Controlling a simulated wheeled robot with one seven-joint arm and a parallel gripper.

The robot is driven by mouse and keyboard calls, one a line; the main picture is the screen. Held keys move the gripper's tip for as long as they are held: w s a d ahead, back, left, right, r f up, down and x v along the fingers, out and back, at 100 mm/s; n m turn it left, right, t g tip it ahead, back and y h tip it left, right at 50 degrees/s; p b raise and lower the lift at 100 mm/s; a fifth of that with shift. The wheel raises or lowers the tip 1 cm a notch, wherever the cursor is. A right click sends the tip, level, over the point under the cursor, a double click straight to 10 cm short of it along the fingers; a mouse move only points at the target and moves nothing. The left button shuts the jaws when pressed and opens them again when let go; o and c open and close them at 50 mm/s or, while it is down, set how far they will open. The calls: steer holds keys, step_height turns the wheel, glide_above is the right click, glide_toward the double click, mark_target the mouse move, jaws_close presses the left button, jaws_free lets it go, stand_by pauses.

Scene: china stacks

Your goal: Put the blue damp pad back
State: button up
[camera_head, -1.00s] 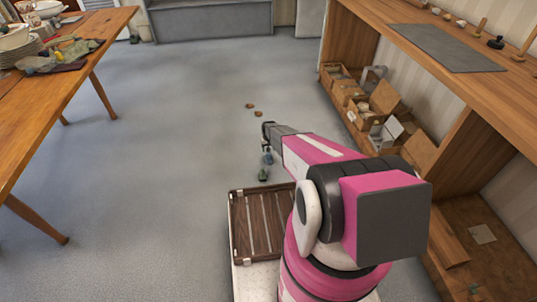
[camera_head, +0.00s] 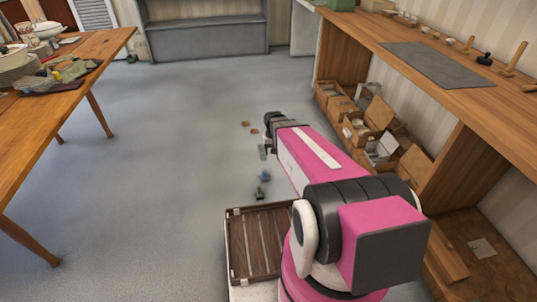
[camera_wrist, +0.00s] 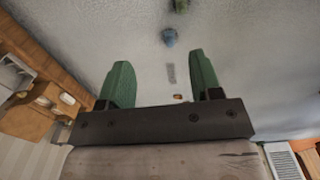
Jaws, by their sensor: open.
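A small blue thing (camera_head: 265,176), perhaps the blue damp pad, lies on the grey floor. It also shows in the wrist view (camera_wrist: 169,37), beyond the fingertips. It is too small to tell for certain. My gripper (camera_head: 268,142) is over the floor, higher in the head picture than the blue thing. In the wrist view my gripper (camera_wrist: 160,62) has its two green fingers wide apart, with nothing held between them. A thin grey strip (camera_wrist: 171,73) shows on the floor in the gap between them.
A green item (camera_head: 260,194) and two brown discs (camera_head: 249,128) lie on the floor nearby. A brown slatted tray (camera_head: 229,255) is beside my arm's base. A cluttered wooden table (camera_head: 50,105) stands left; a bench with a grey mat (camera_head: 430,62) and boxes below stands right. The left floor is clear.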

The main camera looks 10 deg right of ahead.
steer(key=s+r, duration=0.9)
steer(key=s, duration=0.3)
steer(key=shift+s+r, duration=0.15)
steer(key=shift+r, duration=0.1)
steer(key=shift+c, duration=0.2)
